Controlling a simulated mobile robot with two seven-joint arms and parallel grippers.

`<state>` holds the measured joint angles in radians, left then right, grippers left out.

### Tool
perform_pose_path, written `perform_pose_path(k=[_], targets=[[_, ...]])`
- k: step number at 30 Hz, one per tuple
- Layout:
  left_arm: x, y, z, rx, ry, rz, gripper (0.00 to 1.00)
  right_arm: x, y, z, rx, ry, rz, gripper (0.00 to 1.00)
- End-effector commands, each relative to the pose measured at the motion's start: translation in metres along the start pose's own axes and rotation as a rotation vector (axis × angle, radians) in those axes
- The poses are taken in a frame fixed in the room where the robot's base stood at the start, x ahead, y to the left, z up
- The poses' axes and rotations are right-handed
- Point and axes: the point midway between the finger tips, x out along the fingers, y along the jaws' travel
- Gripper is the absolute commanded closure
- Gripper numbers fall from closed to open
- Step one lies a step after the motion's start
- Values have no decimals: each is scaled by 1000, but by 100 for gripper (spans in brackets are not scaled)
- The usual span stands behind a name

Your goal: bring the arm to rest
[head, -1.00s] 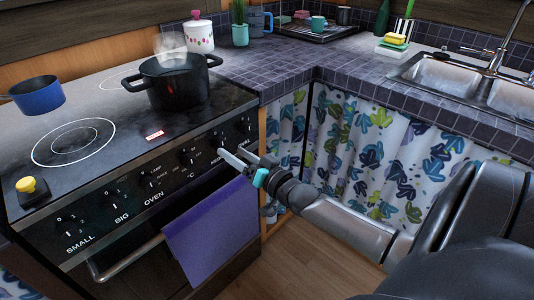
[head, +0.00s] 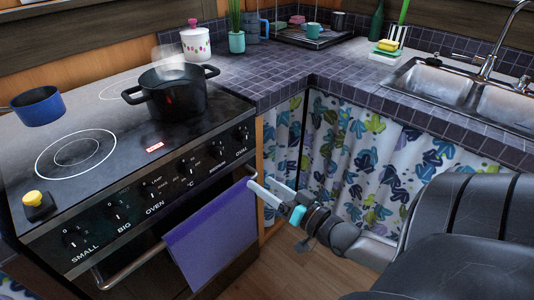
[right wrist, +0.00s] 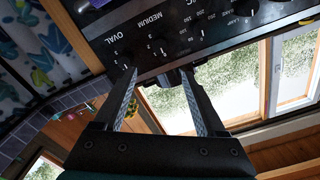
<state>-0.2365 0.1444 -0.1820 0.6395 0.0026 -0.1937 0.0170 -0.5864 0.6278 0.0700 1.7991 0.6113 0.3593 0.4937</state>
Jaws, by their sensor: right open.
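My right gripper (head: 262,192) is in front of the right end of the stove, by the purple towel, below the counter corner. Its jaws are open and empty. In the right wrist view the two fingers of my right gripper (right wrist: 159,72) stand apart with nothing between them, and the stove's knob panel (right wrist: 185,35) shows beyond. My right arm (head: 345,238) comes in from the lower right. My left gripper is in neither view.
The stove (head: 110,145) carries a steaming black pot (head: 172,95) and a blue pan (head: 39,107). The purple towel (head: 212,230) hangs on its front rail. A leaf-patterned curtain (head: 370,165) hangs under the tiled counter (head: 285,82). Wooden floor (head: 300,270) shows below my arm.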

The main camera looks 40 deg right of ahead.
Motion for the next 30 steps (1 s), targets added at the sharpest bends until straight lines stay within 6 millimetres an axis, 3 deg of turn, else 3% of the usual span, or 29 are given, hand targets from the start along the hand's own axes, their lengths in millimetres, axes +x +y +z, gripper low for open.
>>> perform_pose_path(k=[16,19,23,27,30], targets=[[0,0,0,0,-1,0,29,0,0,0,-1,-1,1,27],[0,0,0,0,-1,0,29,-2,9,10,-15,-20,24,27],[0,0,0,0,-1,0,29,-11,42,51,-77,-108,117,27],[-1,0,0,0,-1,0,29,-37,88,128,-181,-292,251,27],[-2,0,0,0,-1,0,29,-64,111,186,-252,-450,325,27]])
